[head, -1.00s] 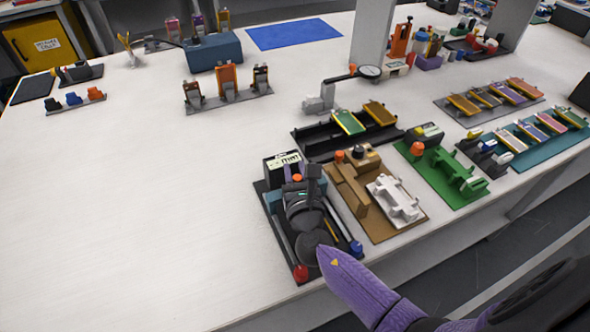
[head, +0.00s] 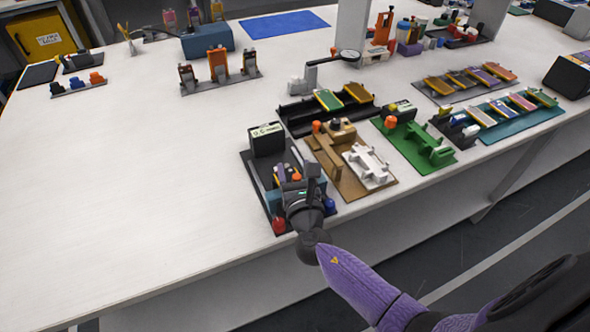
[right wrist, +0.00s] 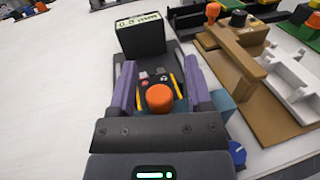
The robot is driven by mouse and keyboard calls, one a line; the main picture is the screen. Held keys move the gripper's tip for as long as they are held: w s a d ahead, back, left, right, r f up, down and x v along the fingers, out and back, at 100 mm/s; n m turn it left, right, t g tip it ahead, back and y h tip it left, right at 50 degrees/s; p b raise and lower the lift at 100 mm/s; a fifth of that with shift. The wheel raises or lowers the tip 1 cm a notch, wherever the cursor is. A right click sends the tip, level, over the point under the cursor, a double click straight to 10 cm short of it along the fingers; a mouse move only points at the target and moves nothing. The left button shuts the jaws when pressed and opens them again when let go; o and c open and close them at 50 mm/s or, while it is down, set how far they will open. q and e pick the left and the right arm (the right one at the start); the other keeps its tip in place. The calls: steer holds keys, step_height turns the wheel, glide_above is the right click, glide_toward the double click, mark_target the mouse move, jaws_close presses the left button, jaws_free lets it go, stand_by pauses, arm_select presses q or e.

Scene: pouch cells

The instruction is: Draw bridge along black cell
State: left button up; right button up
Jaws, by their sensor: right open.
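A black-based station (head: 262,196) with a small display box (head: 266,138) stands at the table's front edge. My right gripper (right wrist: 160,82) is over this station. Its purple fingers are open on either side of an orange knob (right wrist: 160,97), with visible space between them and the knob. A dark piece with yellow strips at its sides (right wrist: 156,80) lies beyond the knob; I cannot tell whether it is the black cell. The bridge cannot be made out clearly, and my gripper hides much of the station in the head view. My left gripper is not in view.
A brown fixture (head: 326,160) with a white bracket (head: 368,164) stands close on the right, then a green fixture (head: 408,146). A red knob (head: 279,226) and a blue knob (head: 330,204) sit at the station's front.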

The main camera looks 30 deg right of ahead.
steer(key=p+v, duration=0.1)
steer(key=v, duration=0.9)
